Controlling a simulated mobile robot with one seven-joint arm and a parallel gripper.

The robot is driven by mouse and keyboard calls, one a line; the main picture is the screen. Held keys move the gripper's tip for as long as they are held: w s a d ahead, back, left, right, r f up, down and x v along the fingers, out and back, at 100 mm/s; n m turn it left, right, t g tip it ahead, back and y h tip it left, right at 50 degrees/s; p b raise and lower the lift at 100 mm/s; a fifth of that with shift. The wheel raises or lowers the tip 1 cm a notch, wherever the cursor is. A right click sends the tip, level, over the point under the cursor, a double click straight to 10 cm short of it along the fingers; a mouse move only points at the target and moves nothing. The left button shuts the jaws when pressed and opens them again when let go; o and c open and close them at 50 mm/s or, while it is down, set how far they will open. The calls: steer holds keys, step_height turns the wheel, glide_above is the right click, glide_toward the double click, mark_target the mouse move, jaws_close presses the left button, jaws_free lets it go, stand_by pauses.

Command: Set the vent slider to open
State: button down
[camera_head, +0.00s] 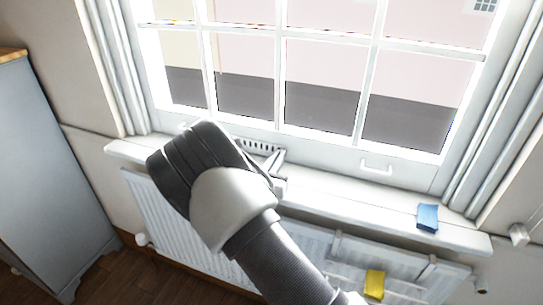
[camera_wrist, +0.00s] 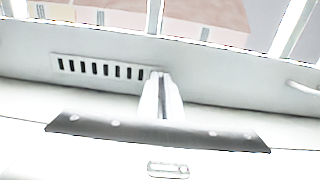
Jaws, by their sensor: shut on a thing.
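The vent (camera_wrist: 100,69) is a pale slotted plate on the lower window frame, with a row of dark open-looking slots. It also shows in the head view (camera_head: 262,146), partly hidden behind my arm. My gripper (camera_wrist: 161,80) is at the right end of the vent plate in the wrist view, its fingers closed together there. In the head view my gripper (camera_head: 281,158) reaches the frame just above the sill. The slider knob itself is hidden between the fingertips. I cannot tell the slider's exact position.
The white sill (camera_head: 330,196) runs below the window, with a blue cloth or sponge (camera_head: 428,216) at its right. A handle (camera_head: 377,167) sits on the frame right of the vent. A radiator (camera_head: 180,215) with a yellow cloth (camera_head: 375,284) is below. A grey cabinet (camera_head: 50,170) stands left.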

steer(key=c, duration=1.9)
jaws_free()
steer(key=shift+s+d, duration=0.1)
steer(key=shift+d, duration=0.15)
steer(key=shift+a, duration=0.1)
steer(key=shift+s, duration=0.1)
steer(key=p+v, duration=0.1)
steer(key=v, duration=1.6)
steer(key=shift+s+r, duration=0.1)
